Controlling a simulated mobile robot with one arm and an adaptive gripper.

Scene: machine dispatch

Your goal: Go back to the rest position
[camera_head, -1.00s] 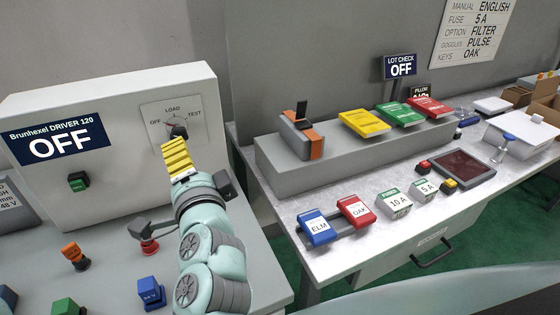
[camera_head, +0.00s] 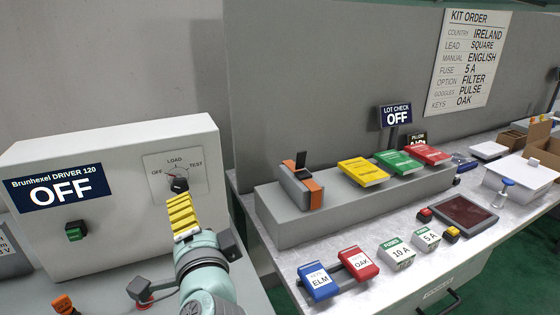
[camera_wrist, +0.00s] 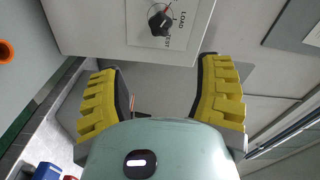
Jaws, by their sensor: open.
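My gripper (camera_head: 183,214) shows its yellow ribbed fingers just below the dial of the Brunhexel DRIVER 120 machine (camera_head: 120,235). In the wrist view my gripper (camera_wrist: 160,88) has its two fingers wide apart with nothing held between them. The black dial knob (camera_head: 179,184) is marked OFF, LOAD and TEST, and its red mark points towards OFF. The knob also shows in the wrist view (camera_wrist: 160,22), beyond the fingers and apart from them. The machine's sign (camera_head: 62,188) reads OFF. A green button (camera_head: 75,232) is on its front.
To the right, a bench holds a grey step (camera_head: 300,228) with yellow, green and red packs (camera_head: 400,164). ELM and OAK key tags (camera_head: 319,281) and fuse boxes (camera_head: 397,254) lie in front. A KIT ORDER board (camera_head: 464,62) hangs behind.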

